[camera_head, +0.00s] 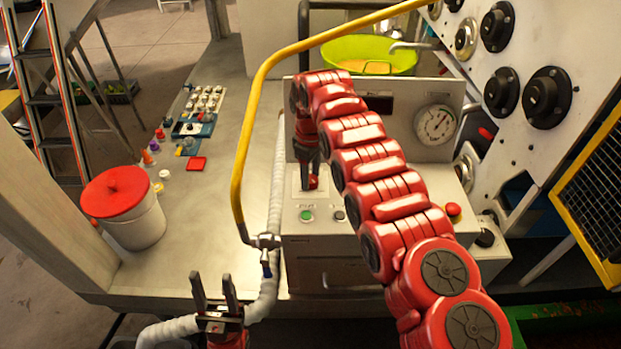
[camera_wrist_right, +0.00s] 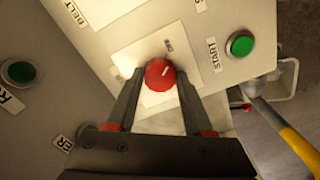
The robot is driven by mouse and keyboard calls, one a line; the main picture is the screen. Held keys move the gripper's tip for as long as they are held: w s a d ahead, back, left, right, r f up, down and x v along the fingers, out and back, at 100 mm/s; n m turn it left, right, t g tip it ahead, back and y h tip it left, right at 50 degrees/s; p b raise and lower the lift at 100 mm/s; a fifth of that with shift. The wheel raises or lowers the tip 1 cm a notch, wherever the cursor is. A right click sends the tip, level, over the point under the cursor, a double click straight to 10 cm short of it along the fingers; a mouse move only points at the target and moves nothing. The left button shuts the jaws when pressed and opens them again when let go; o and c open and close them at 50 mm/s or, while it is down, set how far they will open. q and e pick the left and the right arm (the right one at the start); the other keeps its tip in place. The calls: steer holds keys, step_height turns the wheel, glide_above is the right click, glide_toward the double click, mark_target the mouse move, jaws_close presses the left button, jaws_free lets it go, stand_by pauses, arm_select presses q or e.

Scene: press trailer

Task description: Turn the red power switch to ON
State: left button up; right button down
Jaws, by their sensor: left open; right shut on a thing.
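The red power switch (camera_wrist_right: 160,75) is a round red knob on a pale plate of the control box. A short white mark on its face points up and right in the right wrist view. My right gripper (camera_wrist_right: 158,76) is shut on the knob, one dark finger on each side. In the head view the right gripper (camera_head: 309,172) reaches down to the plate and mostly hides the knob. My left gripper (camera_head: 215,287) is open and empty, in front of the table's front edge.
A green START button (camera_wrist_right: 240,44) sits near the knob. A red stop button (camera_head: 453,210) is at the box's right. A yellow pipe (camera_head: 243,140) and a pale hose (camera_head: 277,180) run along the box's left side. A white bucket with a red lid (camera_head: 115,190) stands left.

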steer(key=m+b, duration=0.1)
steer(key=m, duration=0.1)
steer(key=shift+f+m+b, duration=0.15)
steer(key=shift+m+b, duration=0.15)
steer(key=shift+b, duration=0.05)
steer(key=m, duration=0.2)
steer(key=shift+m, duration=0.4)
steer(key=m, duration=0.5)
steer(key=shift+r, duration=0.2)
steer(key=m, duration=0.5)
steer(key=shift+m, duration=0.3)
steer(key=shift+c, duration=1.5)
jaws_free()
